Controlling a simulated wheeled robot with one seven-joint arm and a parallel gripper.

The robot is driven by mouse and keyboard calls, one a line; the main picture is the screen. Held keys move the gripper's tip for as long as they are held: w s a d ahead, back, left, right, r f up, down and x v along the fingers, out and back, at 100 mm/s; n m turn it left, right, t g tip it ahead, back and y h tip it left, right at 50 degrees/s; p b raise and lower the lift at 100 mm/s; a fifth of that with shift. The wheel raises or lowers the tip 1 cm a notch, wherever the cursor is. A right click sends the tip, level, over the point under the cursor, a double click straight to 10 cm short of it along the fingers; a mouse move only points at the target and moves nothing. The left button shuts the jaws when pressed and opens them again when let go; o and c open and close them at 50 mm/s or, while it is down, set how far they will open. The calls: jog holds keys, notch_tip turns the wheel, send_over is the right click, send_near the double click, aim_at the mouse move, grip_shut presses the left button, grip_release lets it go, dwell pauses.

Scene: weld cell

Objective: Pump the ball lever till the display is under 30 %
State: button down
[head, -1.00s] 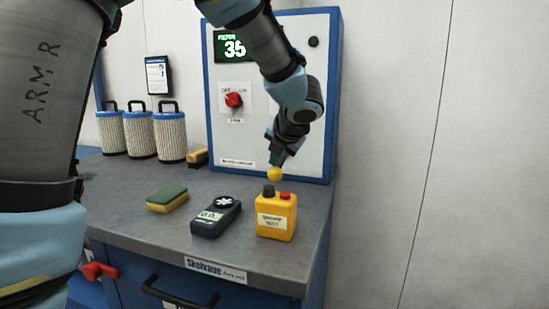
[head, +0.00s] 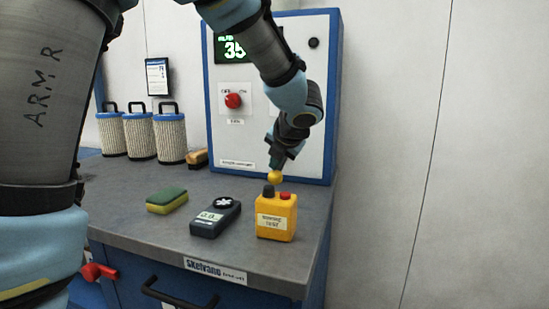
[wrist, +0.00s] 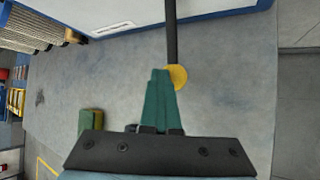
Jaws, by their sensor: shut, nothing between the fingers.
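The yellow ball (head: 275,177) of the lever shows just below my gripper (head: 276,166). In the wrist view the ball (wrist: 178,77) sits at the end of a dark rod (wrist: 172,35) that runs up to the cabinet. My gripper (wrist: 160,72) is shut and empty. Its green fingertips overlap the ball's left edge in that view. They are at or just above the ball; I cannot tell for certain whether they touch. Most of the rod is hidden in the head view.
A handheld meter (head: 215,217), a green-yellow sponge (head: 167,200), a brush (head: 198,158) and several filter cartridges (head: 139,136) stand to the left. A red knob (head: 233,101) is on the cabinet.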

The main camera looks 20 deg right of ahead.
jog(key=shift+r+p, duration=2.6)
notch_tip(320, 180, up, 5)
jog(key=p, duration=0.5)
